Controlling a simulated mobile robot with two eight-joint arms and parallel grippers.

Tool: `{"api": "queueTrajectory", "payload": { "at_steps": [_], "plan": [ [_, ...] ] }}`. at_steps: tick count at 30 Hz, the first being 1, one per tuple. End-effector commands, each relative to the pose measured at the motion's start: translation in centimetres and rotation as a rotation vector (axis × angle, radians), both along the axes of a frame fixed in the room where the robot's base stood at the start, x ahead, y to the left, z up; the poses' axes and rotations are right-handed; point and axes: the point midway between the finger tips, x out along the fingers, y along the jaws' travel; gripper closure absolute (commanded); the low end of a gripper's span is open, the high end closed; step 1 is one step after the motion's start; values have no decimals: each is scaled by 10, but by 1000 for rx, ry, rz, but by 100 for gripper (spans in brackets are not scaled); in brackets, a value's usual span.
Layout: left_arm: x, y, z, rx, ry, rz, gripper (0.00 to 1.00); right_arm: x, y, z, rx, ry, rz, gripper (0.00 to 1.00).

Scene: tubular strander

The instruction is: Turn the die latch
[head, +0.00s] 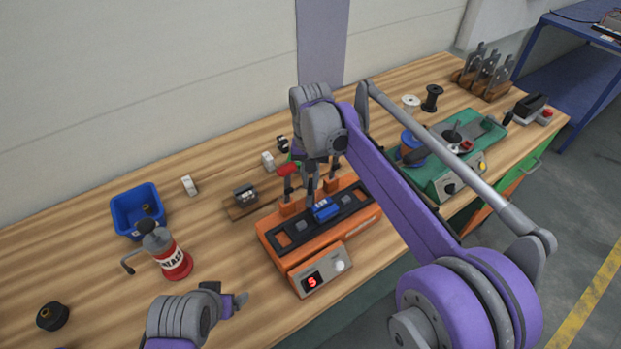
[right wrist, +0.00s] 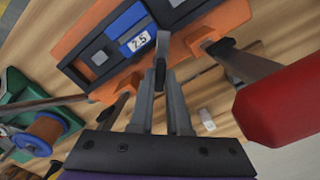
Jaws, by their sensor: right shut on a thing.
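The orange die station (head: 264,232) stands on the bench with a black top and a blue die block (head: 325,209). In the right wrist view the die block (right wrist: 135,35) bears a "2.5" label. A small grey upright piece, seemingly the die latch (right wrist: 163,46), stands beside the block. My right gripper (right wrist: 162,72) is shut on this piece, its fingers close together around the lower part. In the head view my right gripper (head: 314,190) is over the station, partly hidden by its own wrist. My left gripper (head: 238,303) is low in front, left of the station; its jaw gap is unclear.
A red handle (right wrist: 285,105) is close to my right gripper. The station's front panel (head: 318,272) shows a red "5". A blue bin (head: 122,216) and a red grease can (head: 175,262) stand left. A green machine (head: 437,183) with spools stands right.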

Motion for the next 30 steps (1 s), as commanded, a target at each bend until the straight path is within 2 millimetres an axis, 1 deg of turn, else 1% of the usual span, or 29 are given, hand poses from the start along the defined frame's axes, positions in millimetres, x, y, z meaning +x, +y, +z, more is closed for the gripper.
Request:
{"api": "queueTrajectory", "payload": {
  "at_steps": [6,18,19,23,24,30],
  "plan": [
    [0,0,1,0,0,0,16,0,0,0,0,0,37,100],
    [0,0,1,0,0,0,16,0,0,0,0,1,42,100],
    [0,0,1,0,0,0,16,0,0,0,0,1,42,82],
    [0,0,1,0,0,0,16,0,0,0,0,0,41,58],
    [0,0,1,0,0,0,16,0,0,0,0,0,41,55],
    [0,0,1,0,0,0,16,0,0,0,0,0,41,55]
  ]
}}
